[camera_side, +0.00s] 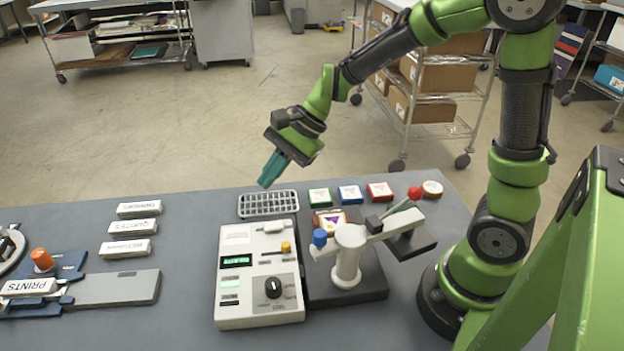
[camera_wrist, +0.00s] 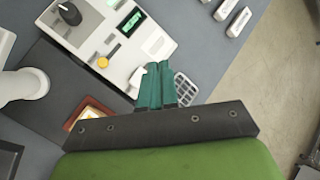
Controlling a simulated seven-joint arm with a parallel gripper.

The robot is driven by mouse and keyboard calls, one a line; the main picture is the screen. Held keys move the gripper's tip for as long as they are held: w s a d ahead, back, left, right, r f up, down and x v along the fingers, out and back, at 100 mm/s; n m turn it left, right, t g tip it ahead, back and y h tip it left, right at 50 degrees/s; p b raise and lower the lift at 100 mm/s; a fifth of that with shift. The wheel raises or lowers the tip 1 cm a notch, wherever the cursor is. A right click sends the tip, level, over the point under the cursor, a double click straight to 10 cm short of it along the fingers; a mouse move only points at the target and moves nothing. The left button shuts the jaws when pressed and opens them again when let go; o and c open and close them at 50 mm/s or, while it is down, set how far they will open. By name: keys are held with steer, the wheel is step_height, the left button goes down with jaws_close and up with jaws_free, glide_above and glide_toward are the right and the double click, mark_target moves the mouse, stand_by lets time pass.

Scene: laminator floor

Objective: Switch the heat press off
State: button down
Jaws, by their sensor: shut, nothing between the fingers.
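The heat press has a white control box (camera_side: 235,275) with a lit green display (camera_side: 236,261), a black knob (camera_side: 273,287), an orange-yellow button (camera_side: 286,247) and a raised white piece (camera_side: 272,227) that looks like a switch. Beside it stands the press (camera_side: 348,255), with a red-ball handle (camera_side: 414,192) and a blue knob (camera_side: 320,238). My gripper (camera_side: 268,182), with teal fingers, is shut and empty, in the air above the box's far end. In the wrist view my fingertips (camera_wrist: 158,70) appear beside the white piece (camera_wrist: 140,80), partly covering it.
A grey slotted tray (camera_side: 268,204) lies behind the box. Labelled white blocks (camera_side: 130,228) and a PRINTS fixture (camera_side: 30,287) are at left. Table between is clear.

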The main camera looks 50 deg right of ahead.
mark_target(281, 223)
steer(key=shift+s+d+f, duration=0.15)
steer(key=shift+f, duration=1.3)
steer(key=shift+s+d+f, duration=0.1)
steer(key=shift+s+f, duration=0.05)
steer(key=shift+f, duration=1.3)
steer(key=shift+s+d+f, duration=0.15)
steer(key=shift+f, duration=1.3)
steer(key=shift+f, duration=0.4)
steer(key=shift+s+d+f, duration=0.1)
steer(key=shift+f, duration=0.25)
steer(key=shift+r, duration=0.15)
steer(key=shift+r, duration=0.65)
steer(key=shift+w+a+r, duration=0.1)
steer(key=shift+r, duration=0.75)
steer(key=shift+w+a+r, duration=0.15)
steer(key=shift+r, duration=0.65)
steer(key=shift+w+a+r, duration=0.1)
steer(key=shift+r, duration=0.75)
